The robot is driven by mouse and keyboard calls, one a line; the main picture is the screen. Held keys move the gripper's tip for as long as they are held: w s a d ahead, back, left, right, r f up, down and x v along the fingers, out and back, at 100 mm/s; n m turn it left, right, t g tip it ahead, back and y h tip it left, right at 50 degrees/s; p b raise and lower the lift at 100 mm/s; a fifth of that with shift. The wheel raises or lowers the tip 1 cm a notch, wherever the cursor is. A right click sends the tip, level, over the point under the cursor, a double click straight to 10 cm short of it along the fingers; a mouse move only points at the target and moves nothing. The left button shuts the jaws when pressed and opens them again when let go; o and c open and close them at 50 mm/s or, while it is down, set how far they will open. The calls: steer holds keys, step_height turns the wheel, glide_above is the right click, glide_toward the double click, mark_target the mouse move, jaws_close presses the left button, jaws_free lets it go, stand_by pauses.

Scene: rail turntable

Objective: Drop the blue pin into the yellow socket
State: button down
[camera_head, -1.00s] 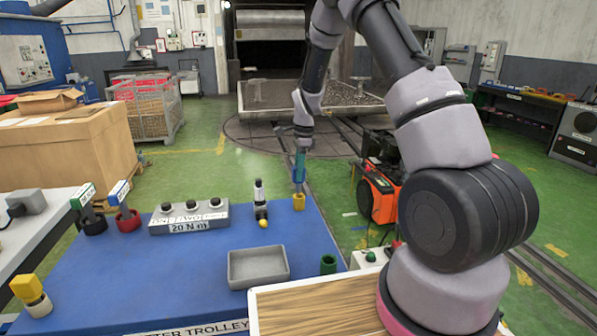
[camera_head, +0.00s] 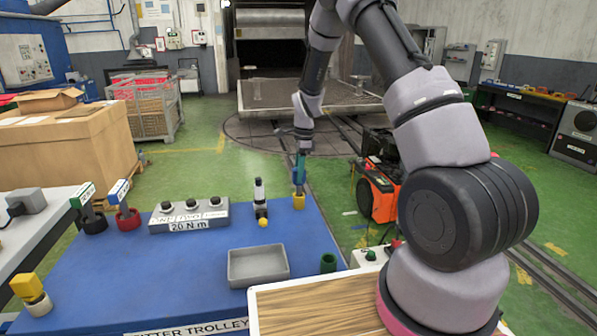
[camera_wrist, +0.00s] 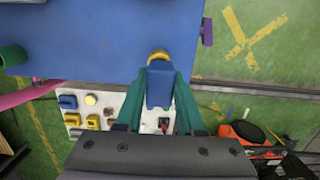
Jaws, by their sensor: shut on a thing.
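My gripper (camera_head: 300,178), with teal fingers, is shut on the blue pin (camera_wrist: 159,86) and points down. The pin also shows as a small blue part under the fingers in the head view (camera_head: 299,189). The yellow socket (camera_head: 299,202) stands at the far right corner of the blue trolley top. The pin is upright directly over the socket, its lower end at the socket's mouth. In the wrist view, the yellow socket (camera_wrist: 158,55) shows as a rim just beyond the pin's end. I cannot tell how far the pin is inside.
A black-and-white tool with a yellow end (camera_head: 262,205) is left of the socket. A grey tray (camera_head: 258,281), a green socket (camera_head: 328,263) and a grey box with knobs (camera_head: 188,228) share the trolley top (camera_head: 130,275). The trolley's middle is mostly clear.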

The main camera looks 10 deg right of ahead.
steer(key=shift+f, duration=2.2)
steer(key=shift+c, duration=2.2)
jaws_free()
steer(key=r, duration=0.3)
steer(key=d+r, duration=0.1)
steer(key=r, duration=0.6)
steer(key=shift+d+r, duration=0.15)
steer(key=shift+r, duration=0.25)
